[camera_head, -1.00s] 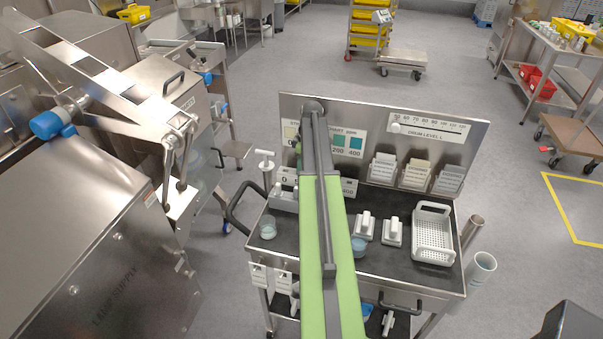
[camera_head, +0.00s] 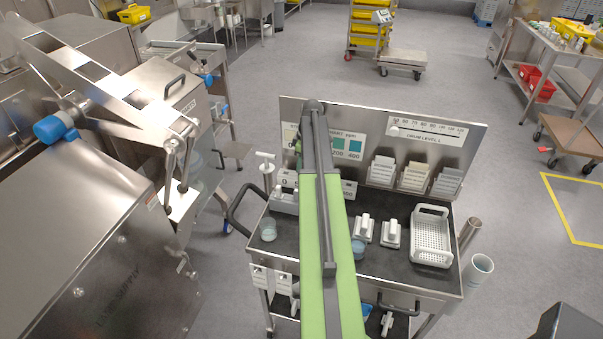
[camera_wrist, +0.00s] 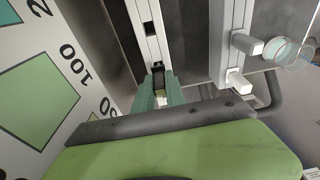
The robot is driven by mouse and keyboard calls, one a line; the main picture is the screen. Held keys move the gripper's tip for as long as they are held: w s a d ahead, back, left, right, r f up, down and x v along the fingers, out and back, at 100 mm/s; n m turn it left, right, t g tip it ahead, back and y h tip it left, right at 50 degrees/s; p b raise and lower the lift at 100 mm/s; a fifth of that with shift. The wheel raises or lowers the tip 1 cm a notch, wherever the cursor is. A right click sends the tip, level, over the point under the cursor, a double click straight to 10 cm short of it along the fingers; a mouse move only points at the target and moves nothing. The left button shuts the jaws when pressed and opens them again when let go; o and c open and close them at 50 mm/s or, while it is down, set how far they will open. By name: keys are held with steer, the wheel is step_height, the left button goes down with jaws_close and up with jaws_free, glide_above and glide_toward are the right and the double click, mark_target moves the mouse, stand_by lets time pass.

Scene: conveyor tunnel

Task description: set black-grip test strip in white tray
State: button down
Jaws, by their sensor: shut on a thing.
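In the wrist view my gripper (camera_wrist: 160,93) has its two green fingers shut on the black-grip test strip (camera_wrist: 158,76). The dark grip shows between the fingertips, with a small pale part below it; the rest of the strip is hard to make out. In the head view my green arm hides the gripper and strip, near the colour chart on the cart's back panel. The white tray (camera_head: 447,234), a perforated basket with a raised handle, stands at the right end of the cart top, to the right of my arm.
The dark cart top (camera_head: 395,262) holds two white-handled blocks (camera_head: 377,233) and small beakers (camera_head: 268,229). Several strip packets (camera_head: 414,178) hang on the back panel (camera_head: 465,160). A large steel machine (camera_head: 90,240) stands at left. Clear tubes stand beyond the cart's right edge.

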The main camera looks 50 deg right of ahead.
steer(key=shift+r+p, duration=0.35)
steer(key=shift+r, duration=0.2)
step_height(320, 180, up, 4)
steer(key=p, duration=0.4)
steer(key=shift+r, duration=0.2)
steer(key=shift+r+p, duration=0.1)
steer(key=shift+p, duration=0.2)
